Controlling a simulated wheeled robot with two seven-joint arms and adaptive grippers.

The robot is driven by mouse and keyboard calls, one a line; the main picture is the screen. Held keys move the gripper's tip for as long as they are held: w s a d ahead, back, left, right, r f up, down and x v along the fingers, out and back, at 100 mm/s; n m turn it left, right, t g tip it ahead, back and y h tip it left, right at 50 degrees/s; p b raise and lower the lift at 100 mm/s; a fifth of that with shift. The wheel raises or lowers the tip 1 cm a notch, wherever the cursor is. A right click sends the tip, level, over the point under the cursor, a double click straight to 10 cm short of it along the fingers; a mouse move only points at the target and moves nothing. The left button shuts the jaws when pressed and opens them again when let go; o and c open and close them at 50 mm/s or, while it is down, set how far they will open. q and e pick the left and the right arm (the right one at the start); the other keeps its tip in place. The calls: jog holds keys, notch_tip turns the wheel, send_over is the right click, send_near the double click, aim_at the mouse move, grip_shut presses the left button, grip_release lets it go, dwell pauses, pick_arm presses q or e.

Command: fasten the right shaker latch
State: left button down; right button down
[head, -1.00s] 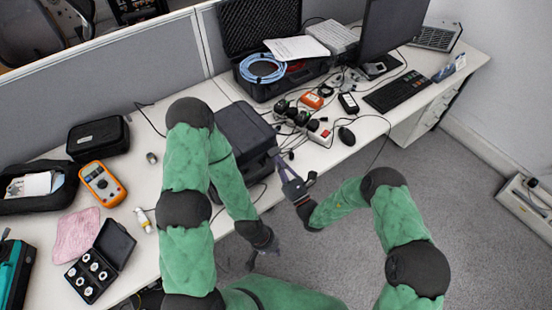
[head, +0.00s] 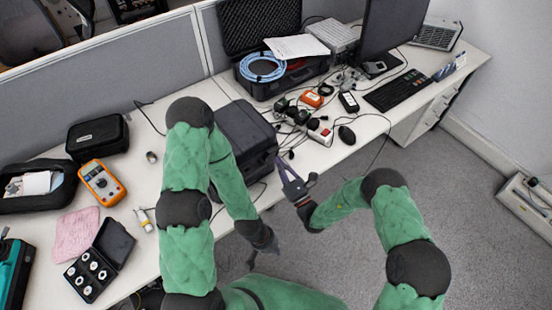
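The shaker, a dark grey hard case (head: 247,137), stands shut on the desk, partly hidden behind my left arm. Its latches are too small and dark to make out, and I cannot tell whether the right one is fastened. My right gripper (head: 286,166) is just off the case's front right corner, its two purple-grey fingers spread in a narrow V toward it. Nothing shows between them, and I cannot tell if a fingertip touches the case. My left gripper (head: 264,256) hangs low in front of the desk edge, fingers apart and empty, away from the case.
A power strip (head: 319,133) with plugs and cables lies right of the case. An open case (head: 283,88) with a blue cable stands behind it. An orange multimeter (head: 102,182) and a box of small parts (head: 101,262) lie at left. Floor in front is clear.

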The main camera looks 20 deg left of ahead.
jog(key=shift+s+d+f+b, duration=0.1)
jog(key=shift+d+f+b, duration=0.1)
jog(key=shift+f, duration=0.25)
jog(key=shift+s+d+f+b, duration=0.1)
jog(key=shift+f+b, duration=0.1)
jog(key=shift+f, duration=0.2)
jog(key=shift+s+d+f+b, duration=0.25)
jog(key=shift+f+b, duration=0.25)
jog(key=shift+f, duration=0.3)
jog(key=shift+s+d+f+b, duration=0.1)
jog(key=shift+d+f+b, duration=0.1)
jog(key=shift+f+b, duration=0.4)
jog(key=shift+s+d+f+b, duration=0.25)
jog(key=shift+f+b, duration=0.1)
jog(key=shift+f, duration=0.6)
